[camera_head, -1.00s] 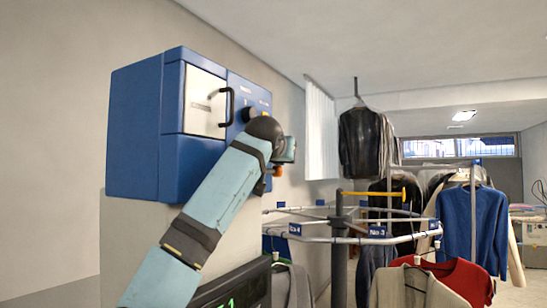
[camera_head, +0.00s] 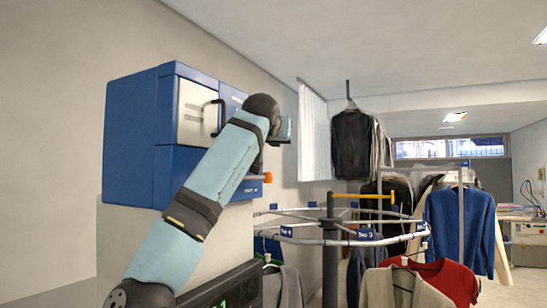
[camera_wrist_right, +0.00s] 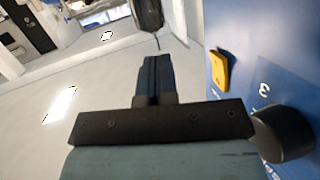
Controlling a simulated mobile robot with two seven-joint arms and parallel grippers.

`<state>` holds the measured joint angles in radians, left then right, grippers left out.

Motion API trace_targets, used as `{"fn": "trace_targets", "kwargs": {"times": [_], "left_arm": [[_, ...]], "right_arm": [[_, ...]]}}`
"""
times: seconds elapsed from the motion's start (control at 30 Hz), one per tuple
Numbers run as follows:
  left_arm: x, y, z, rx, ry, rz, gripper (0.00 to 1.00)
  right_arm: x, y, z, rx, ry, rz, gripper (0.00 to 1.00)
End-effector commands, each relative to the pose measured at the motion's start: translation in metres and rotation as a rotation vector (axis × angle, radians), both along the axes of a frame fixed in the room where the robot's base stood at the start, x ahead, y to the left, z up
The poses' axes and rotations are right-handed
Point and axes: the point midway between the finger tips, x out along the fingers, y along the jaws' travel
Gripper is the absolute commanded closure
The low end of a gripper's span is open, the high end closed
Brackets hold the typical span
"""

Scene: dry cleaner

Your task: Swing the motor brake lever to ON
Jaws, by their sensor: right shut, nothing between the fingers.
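Part of the right gripper (camera_head: 287,130) shows beyond the wrist, apart from the orange tip. In the right wrist view the right gripper's fingers (camera_wrist_right: 152,75) are together and empty. To their right is the blue panel with a yellow part (camera_wrist_right: 220,70) and a black knob (camera_wrist_right: 285,135). My left gripper is not in view.
The box has a pale door (camera_head: 193,112) with a black handle. A conveyor rail (camera_head: 300,240) with numbered tags and hanging clothes lies below right. A dark jacket (camera_head: 353,145) hangs beyond.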

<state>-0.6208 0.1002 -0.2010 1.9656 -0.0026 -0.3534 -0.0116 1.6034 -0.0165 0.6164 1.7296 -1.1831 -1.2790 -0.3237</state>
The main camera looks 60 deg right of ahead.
Motion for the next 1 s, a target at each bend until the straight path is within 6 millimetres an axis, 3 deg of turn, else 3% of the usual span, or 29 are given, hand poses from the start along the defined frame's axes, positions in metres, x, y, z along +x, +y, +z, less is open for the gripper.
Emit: {"fn": "trace_targets", "kwargs": {"times": [0.2,0.4,1.0], "left_arm": [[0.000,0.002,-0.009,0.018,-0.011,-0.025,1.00],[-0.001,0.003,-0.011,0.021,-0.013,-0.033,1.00],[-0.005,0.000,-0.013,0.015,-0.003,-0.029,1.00]], "right_arm": [[-0.014,0.005,0.043,0.000,-0.001,0.000,1.00],[-0.020,0.007,0.067,0.001,-0.001,0.000,1.00],[-0.021,0.008,0.072,0.001,0.001,-0.001,1.00]]}}
